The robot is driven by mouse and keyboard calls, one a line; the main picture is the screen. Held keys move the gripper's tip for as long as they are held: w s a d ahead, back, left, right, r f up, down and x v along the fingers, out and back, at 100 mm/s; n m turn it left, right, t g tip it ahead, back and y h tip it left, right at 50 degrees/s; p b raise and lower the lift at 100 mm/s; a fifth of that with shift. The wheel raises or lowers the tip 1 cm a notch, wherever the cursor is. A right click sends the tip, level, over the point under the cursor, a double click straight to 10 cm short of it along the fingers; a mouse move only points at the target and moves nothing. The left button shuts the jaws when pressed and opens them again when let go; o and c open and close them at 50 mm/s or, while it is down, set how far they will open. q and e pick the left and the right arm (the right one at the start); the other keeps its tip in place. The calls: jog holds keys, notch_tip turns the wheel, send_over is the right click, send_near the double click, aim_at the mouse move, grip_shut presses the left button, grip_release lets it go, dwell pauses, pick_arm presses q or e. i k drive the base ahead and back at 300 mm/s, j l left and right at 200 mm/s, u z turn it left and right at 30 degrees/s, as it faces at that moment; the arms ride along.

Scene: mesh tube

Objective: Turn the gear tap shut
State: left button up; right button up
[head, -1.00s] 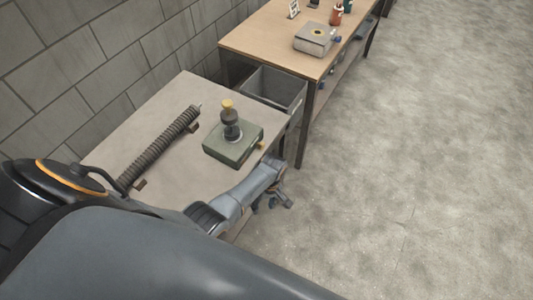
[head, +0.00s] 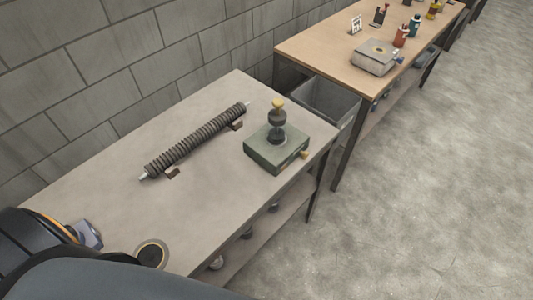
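A green box (head: 274,155) sits near the right edge of the near table. A dark ribbed stem (head: 277,125) with a yellow top (head: 278,103) stands upright on it. A small brass-coloured knob (head: 305,154) sticks out of the box's right side. I cannot tell which of these parts is the gear tap, or how far it is turned. A dark ribbed tube (head: 195,139) lies to the left on two small brown supports. No gripper fingers show in the head view; only parts of my own body fill the lower left.
The near table (head: 110,190) has free room around the tube and box. A round dark disc with a gold rim (head: 151,253) shows at its front edge. A grey bin (head: 328,103) stands behind it. A second table (head: 322,50) holds a grey box (head: 376,58) and small bottles.

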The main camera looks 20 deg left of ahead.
aim_at(305, 155)
jog(key=u, duration=0.45)
jog(key=i+l+u, duration=0.1)
jog(key=u, duration=0.35)
jog(key=l+u, duration=0.1)
jog(key=u, duration=0.35)
jog(key=l+u, duration=0.1)
jog(key=u, duration=0.35)
jog(key=l+u, duration=0.1)
jog(key=u, duration=0.35)
jog(key=l+u, duration=0.45)
jog(key=k+l+u, duration=0.2)
jog(key=l+u, duration=0.2)
jog(key=k+l+u, duration=0.15)
jog(key=l+u, duration=0.3)
jog(key=k+l+u, duration=0.25)
jog(key=u, duration=0.15)
jog(key=k+l+u, duration=0.2)
jog(key=u, duration=0.25)
jog(key=k, duration=0.05)
